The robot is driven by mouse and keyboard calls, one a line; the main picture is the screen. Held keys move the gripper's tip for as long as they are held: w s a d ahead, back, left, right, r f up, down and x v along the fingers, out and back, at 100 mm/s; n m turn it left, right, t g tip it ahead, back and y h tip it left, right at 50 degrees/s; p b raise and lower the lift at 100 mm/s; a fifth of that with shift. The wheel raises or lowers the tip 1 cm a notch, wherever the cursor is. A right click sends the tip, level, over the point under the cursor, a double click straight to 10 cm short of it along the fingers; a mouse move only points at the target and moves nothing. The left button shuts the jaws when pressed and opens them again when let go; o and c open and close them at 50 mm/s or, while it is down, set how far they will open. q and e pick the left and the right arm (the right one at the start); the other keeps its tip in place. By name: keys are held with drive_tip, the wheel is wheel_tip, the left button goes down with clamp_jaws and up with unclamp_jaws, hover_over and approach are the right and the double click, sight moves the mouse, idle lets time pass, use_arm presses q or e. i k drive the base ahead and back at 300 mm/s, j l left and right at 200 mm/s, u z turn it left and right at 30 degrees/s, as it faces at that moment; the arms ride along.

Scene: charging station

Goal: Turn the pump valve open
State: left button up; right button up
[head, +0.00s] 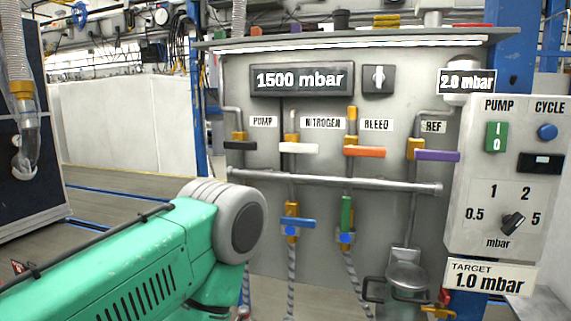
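The pump valve (240,144) is on the grey wall panel in the head view, at the left of a row of valves, below the PUMP label. It has a brass body and a black lever. The lever lies level, across the upright pipe. Nothing touches it. Neither of my grippers is in view.
White (299,148), orange (365,152) and purple (437,156) levers continue the row rightward. A grey rail (335,182) runs below them. A green body with a grey round end (237,222) covers the lower left. A control box (505,180) stands right.

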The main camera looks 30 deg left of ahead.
sight(237, 145)
drive_tip(key=u, duration=1.1)
